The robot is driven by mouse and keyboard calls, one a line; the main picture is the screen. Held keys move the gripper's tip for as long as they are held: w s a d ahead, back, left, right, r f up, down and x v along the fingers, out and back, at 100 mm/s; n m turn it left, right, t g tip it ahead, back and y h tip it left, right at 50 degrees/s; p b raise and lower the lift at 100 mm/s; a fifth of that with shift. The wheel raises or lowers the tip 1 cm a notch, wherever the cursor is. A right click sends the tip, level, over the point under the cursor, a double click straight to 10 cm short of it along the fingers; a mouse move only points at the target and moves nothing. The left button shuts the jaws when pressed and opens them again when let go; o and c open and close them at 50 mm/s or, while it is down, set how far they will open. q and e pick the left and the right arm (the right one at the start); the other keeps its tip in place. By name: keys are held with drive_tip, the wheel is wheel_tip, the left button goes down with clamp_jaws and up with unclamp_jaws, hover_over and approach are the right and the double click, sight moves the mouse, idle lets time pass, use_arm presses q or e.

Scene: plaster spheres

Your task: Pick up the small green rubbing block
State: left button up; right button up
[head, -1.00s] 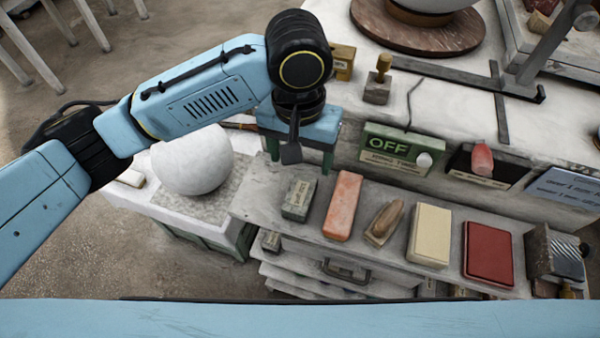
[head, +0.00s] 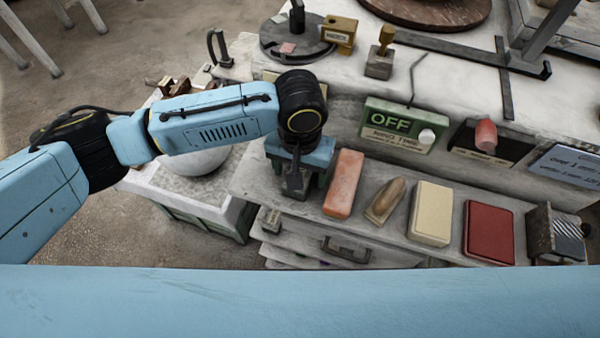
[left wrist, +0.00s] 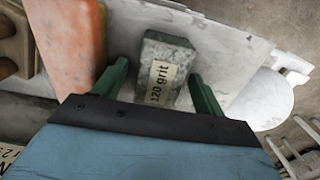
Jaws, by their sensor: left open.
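The small green rubbing block, speckled grey-green with a "120 grit" label, shows in the left wrist view (left wrist: 172,55). It lies on the grey shelf (head: 262,183). My left gripper (left wrist: 158,80) is open, with one green finger to each side of the near part of the block; I cannot tell whether either touches it. My right gripper is not in view.
Right of my left gripper lie an orange block (head: 344,182), a wooden-handled tool (head: 385,200), a cream block (head: 430,212) and a red block (head: 488,230). A green "OFF" box (head: 397,127) stands behind. A white sphere (head: 195,162) sits left, partly behind my arm.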

use_arm(q)
drive_tip(key=shift+f, duration=0.3)
drive_tip(key=c, duration=1.3)
drive_tip(key=shift+r, duration=0.15)
wheel_tip(320, 180, up, 10)
drive_tip(key=shift+f+p, duration=0.1)
drive_tip(key=shift+p, duration=0.4)
drive_tip(key=o, duration=0.6)
drive_tip(key=c, duration=0.5)
